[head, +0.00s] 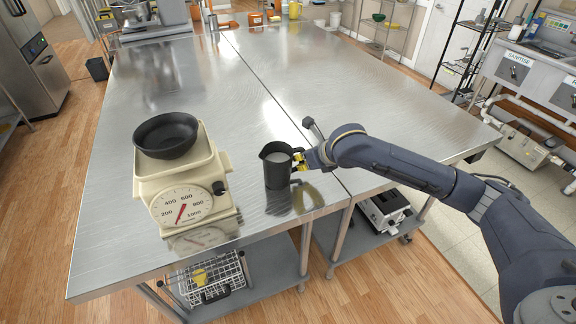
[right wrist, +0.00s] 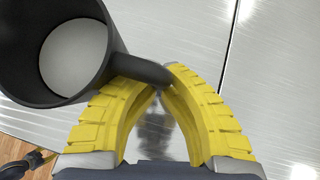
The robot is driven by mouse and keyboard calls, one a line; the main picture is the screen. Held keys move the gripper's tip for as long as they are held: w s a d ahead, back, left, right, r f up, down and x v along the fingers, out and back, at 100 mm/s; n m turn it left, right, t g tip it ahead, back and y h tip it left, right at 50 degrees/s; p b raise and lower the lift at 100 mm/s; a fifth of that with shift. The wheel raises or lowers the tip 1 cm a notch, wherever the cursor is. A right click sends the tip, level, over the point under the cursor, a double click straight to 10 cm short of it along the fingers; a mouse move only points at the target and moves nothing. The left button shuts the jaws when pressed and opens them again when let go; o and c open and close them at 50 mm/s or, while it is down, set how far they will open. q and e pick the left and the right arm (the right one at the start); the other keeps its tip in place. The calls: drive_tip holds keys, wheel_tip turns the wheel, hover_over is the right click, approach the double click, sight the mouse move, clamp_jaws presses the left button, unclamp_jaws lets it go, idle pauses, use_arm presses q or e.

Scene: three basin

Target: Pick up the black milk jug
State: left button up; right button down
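The black milk jug (head: 277,170) stands upright at the front of the steel table, with white milk inside. In the right wrist view the jug (right wrist: 108,35) fills the upper left, and its handle (right wrist: 140,69) points toward my fingers. My right gripper (head: 300,161) comes in from the right at the jug's handle side. In the right wrist view its yellow fingers (right wrist: 160,88) close on the handle from both sides, with their tips nearly together. Whether the jug's base touches the table is hard to tell. My left gripper is not in the head view.
A cream kitchen scale (head: 185,190) with a black bowl (head: 166,136) stands left of the jug. The steel table (head: 200,75) is clear behind it. A wire basket (head: 212,281) sits on the shelf below.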

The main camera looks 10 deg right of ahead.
drive_tip(key=shift+r, duration=0.25)
wheel_tip(320, 180, up, 19)
idle(1.7)
drive_tip(key=shift+r, duration=0.35)
idle(1.3)
